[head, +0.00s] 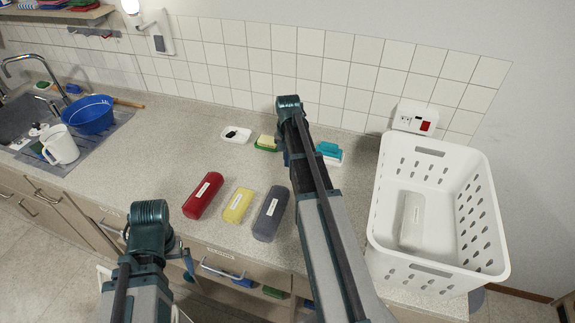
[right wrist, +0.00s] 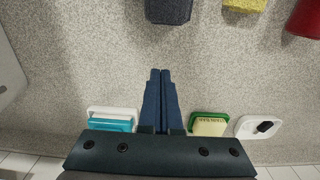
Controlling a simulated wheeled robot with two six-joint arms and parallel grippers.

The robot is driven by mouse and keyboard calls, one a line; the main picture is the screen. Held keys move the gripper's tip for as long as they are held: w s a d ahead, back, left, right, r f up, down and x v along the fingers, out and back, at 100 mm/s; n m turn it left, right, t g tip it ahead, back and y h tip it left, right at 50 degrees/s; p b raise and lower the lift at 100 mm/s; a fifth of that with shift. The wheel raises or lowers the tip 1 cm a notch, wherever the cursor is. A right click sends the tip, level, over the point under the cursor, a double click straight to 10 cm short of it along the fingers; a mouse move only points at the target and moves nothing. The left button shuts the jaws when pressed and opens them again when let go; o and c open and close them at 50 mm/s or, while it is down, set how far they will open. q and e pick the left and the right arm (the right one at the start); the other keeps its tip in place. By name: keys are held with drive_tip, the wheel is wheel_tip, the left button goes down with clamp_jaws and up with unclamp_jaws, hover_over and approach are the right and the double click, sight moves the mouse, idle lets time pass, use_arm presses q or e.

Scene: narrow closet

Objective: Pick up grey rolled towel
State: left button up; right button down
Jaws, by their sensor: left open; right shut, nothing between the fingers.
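The grey rolled towel (head: 270,213) lies on the counter with a white label on it, at the right end of a row of rolled towels. Its end also shows at the top of the right wrist view (right wrist: 168,10).
A yellow towel (head: 237,205) and a red towel (head: 203,195) lie left of the grey one. A white basket (head: 437,270) holding a white roll stands right. Behind are a teal sponge on a dish (head: 329,150), a yellow sponge (head: 267,143) and a white dish (head: 236,134).

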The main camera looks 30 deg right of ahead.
sight(273, 206)
wheel_tip(273, 206, down, 9)
drive_tip(key=b, duration=0.8)
drive_tip(key=shift+r, duration=0.15)
drive_tip(key=shift+s+a+f, duration=0.2)
drive_tip(key=shift+a, duration=0.05)
drive_tip(key=s+a, duration=0.2)
drive_tip(key=shift+s+a+r, duration=0.15)
drive_tip(key=shift+a+r, duration=0.15)
drive_tip(key=s+a, duration=0.2)
drive_tip(key=a, duration=0.1)
drive_tip(key=s+a, duration=0.2)
drive_tip(key=s, duration=0.1)
drive_tip(key=s+a, duration=0.2)
drive_tip(key=a, duration=0.1)
drive_tip(key=shift+s+a, duration=0.15)
drive_tip(key=shift+a, duration=0.15)
